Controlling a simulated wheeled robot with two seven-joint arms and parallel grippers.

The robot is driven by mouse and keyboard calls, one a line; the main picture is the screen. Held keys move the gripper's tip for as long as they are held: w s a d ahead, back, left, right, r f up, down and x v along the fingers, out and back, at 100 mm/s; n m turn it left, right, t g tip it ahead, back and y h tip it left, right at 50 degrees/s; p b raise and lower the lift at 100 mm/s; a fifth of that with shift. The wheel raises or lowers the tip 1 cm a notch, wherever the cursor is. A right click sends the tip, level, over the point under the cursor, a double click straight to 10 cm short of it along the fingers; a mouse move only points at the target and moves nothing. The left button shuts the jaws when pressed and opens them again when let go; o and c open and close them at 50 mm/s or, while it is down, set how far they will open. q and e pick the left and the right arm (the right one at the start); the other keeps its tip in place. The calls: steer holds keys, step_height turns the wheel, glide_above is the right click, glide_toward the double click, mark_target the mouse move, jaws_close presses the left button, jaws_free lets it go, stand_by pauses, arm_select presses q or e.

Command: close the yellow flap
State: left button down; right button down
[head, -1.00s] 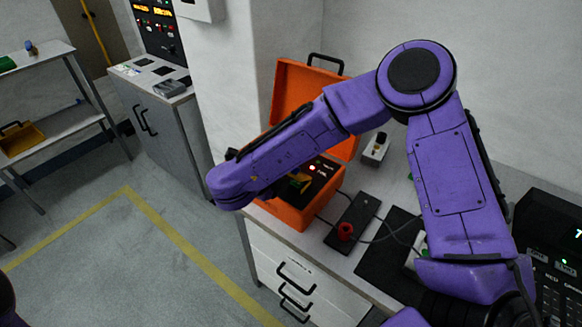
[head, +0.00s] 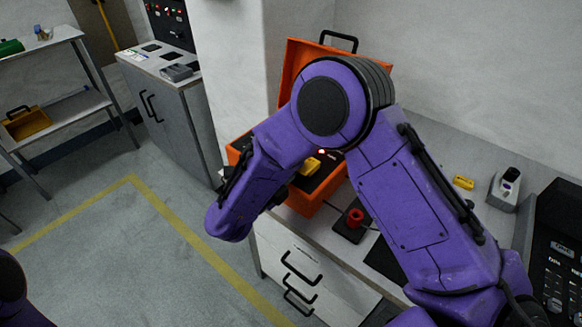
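The orange case (head: 301,203) stands on the bench with its orange lid raised (head: 291,73). A small yellow part (head: 309,166), which looks like the yellow flap, shows inside the case beside a red light. My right arm covers much of the case, so I cannot tell how far the flap is open or whether anything touches it. My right gripper is hidden behind my purple arm. My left gripper is out of view; only a bit of my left arm shows at the lower left edge.
On the bench are a red knob on a black base (head: 355,217), a small yellow block (head: 464,183), a grey-white device (head: 503,190) and a black keypad unit (head: 560,250). A grey cabinet (head: 170,115) and a shelf (head: 65,115) stand left. The floor between is clear.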

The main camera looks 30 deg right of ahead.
steer(key=shift+t, duration=0.3)
stand_by(0.4)
steer(key=c, duration=1)
jaws_free()
steer(key=shift+c, duration=0.2)
steer(key=shift+f, duration=0.1)
steer(key=shift+s+f, duration=0.1)
